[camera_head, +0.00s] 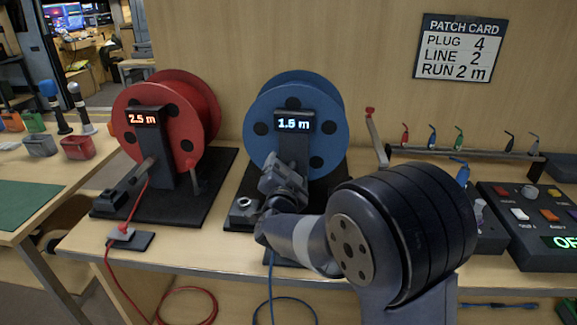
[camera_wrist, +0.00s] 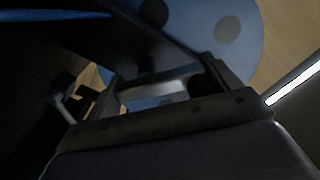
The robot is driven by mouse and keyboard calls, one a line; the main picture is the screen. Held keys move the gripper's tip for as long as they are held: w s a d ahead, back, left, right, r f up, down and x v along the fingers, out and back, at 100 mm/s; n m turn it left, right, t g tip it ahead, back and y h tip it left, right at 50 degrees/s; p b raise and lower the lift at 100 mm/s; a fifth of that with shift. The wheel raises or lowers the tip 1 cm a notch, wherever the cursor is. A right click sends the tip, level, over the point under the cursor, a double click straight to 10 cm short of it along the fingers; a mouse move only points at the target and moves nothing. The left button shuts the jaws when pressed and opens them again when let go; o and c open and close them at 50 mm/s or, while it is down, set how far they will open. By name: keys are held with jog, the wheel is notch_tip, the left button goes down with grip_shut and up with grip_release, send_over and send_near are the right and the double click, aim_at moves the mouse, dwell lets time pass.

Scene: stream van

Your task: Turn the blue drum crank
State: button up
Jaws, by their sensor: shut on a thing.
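The blue drum (camera_head: 296,100) stands upright on its dark base, and its display (camera_head: 294,123) reads 1.5 m. Its side also fills the top of the wrist view (camera_wrist: 225,50). My gripper (camera_head: 280,185) is in front of the drum's lower middle, beside the dark post under the display. It is shut on what appears to be the blue drum's crank. The crank itself is mostly hidden by my gripper in the head view, and the wrist view is dark. A blue cable (camera_head: 270,285) hangs below the table edge.
A red drum (camera_head: 165,115) reading 2.5 m stands to the left. A patch card (camera_head: 460,48) on the wall reads plug 4, line 2, run 2 m. At right are a rod with a red tip (camera_head: 376,140), a plug rack (camera_head: 465,153) and a control box (camera_head: 530,230).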

jog(key=n+p, duration=0.1)
jog(key=n, duration=0.1)
jog(key=n+p, duration=0.1)
jog(key=n, duration=0.3)
jog(key=shift+a+f+n+p, duration=0.15)
jog(key=shift+f+n+p, duration=0.15)
jog(key=shift+f+p, duration=0.1)
jog(key=n, duration=0.2)
jog(key=n+p, duration=0.1)
jog(key=n, duration=0.1)
jog(key=n+p, duration=0.1)
jog(key=n, duration=0.1)
jog(key=shift+f, duration=0.35)
jog(key=shift+n, duration=0.3)
jog(key=o, duration=0.8)
jog(key=shift+o, duration=0.2)
notch_tip(320, 180, up, 10)
jog(key=shift+p, duration=1)
jog(key=shift+f, duration=0.1)
